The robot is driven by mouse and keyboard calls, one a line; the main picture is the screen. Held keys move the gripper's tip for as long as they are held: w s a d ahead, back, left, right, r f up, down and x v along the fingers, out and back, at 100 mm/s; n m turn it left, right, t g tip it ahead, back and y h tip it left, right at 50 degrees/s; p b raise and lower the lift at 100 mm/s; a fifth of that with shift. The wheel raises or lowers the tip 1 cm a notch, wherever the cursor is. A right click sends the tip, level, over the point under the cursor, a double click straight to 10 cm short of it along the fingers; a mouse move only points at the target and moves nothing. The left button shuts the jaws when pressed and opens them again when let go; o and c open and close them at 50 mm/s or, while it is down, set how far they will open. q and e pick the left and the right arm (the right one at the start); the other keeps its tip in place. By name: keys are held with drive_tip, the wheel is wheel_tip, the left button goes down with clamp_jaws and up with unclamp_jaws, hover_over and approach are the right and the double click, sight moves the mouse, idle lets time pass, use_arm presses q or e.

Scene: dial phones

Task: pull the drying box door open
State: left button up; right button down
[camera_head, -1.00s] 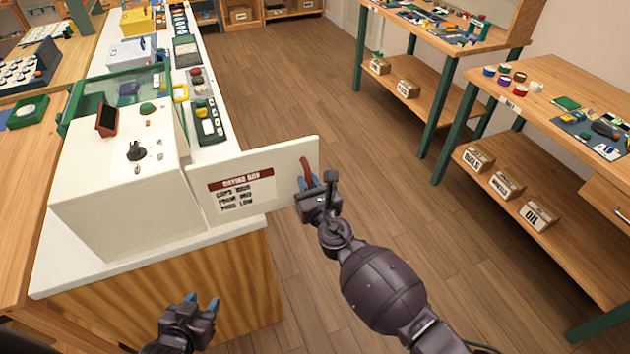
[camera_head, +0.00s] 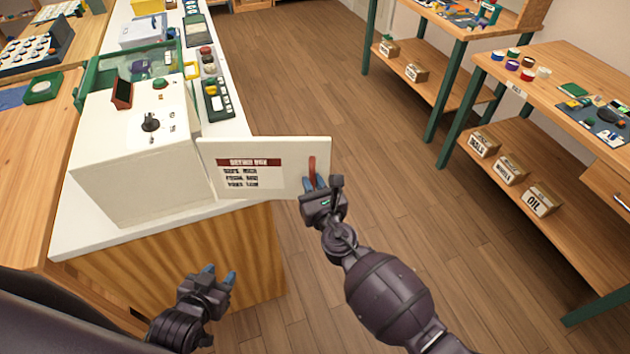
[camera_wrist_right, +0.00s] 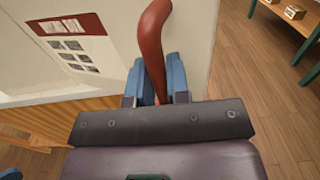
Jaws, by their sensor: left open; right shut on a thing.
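The drying box (camera_head: 135,150) is a white box on the white-topped counter, with a dark knob on its upper face. Its white door (camera_head: 262,184), with a red-headed label, stands swung out to the right, past the counter's edge. A red handle (camera_head: 311,166) is near the door's far right edge; it shows large in the right wrist view (camera_wrist_right: 152,40). My right gripper (camera_head: 315,184) is shut on the handle, its blue fingers on either side of it (camera_wrist_right: 157,85). My left gripper (camera_head: 219,276) is open and empty, low in front of the counter.
The counter (camera_head: 150,234) has a wooden front below the box. A green-framed clear case (camera_head: 125,68) stands behind the box. Workbenches with shelves (camera_head: 540,95) line the right. The wooden floor (camera_head: 400,170) between is clear.

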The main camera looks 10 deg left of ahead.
drive_tip(key=shift+a, duration=0.1)
drive_tip(key=c, duration=1.1)
unclamp_jaws()
drive_tip(key=shift+a, duration=0.1)
drive_tip(key=shift+s, duration=0.1)
drive_tip(key=p+v, duration=0.1)
drive_tip(key=v, duration=0.9)
drive_tip(key=shift+s+d, duration=0.25)
drive_tip(key=shift+s, duration=0.05)
